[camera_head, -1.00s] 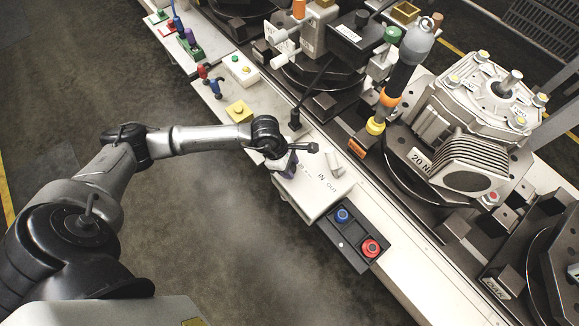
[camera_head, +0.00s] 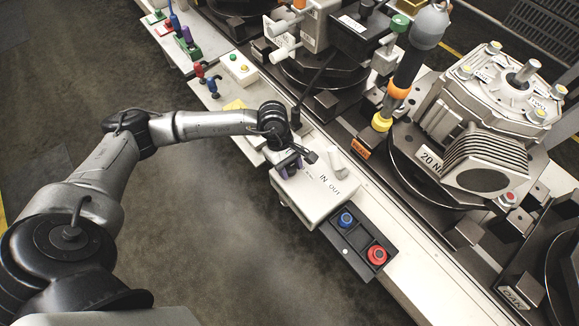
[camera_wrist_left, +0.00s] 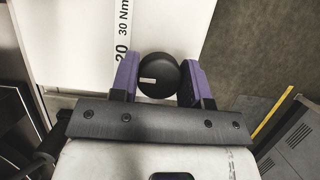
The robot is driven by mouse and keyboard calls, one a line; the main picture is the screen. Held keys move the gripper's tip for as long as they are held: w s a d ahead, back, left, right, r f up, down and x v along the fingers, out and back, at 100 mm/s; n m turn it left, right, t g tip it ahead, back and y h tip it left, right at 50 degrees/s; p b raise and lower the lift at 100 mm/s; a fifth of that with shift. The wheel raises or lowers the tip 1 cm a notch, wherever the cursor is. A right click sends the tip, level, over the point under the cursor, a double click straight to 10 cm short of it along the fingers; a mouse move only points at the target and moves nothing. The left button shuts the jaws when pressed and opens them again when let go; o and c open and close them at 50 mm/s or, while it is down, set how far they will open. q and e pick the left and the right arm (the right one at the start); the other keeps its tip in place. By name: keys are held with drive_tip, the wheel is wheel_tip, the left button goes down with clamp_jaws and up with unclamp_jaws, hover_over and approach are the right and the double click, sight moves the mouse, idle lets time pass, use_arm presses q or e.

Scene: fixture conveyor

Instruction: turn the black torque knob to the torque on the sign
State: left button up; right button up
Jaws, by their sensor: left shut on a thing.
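The black torque knob (camera_wrist_left: 158,75) is round with a pale index mark on its left side. In the left wrist view it sits between the two purple fingers of my left gripper (camera_wrist_left: 160,80), which is shut on it. A white scale strip (camera_wrist_left: 123,35) beside it reads 20 and 30 Nm. In the head view my left gripper (camera_head: 290,165) is at the near-left end of the white box (camera_head: 318,197) marked IN and OUT; the knob is hidden there. The sign (camera_head: 430,160) on the fixture starts "20 N"; its end is cut off from sight. My right gripper is not in view.
A dark panel with a blue button (camera_head: 346,220) and a red button (camera_head: 377,255) is beside the box. The floor at left is clear.

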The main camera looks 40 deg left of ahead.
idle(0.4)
use_arm(q)
drive_tip(key=o, duration=0.9)
drive_tip(key=shift+r, duration=0.1)
drive_tip(key=p+v, duration=0.1)
drive_tip(key=v, duration=1.2)
drive_tip(key=shift+a+r+p, duration=0.1)
drive_tip(key=shift+r+p, duration=0.25)
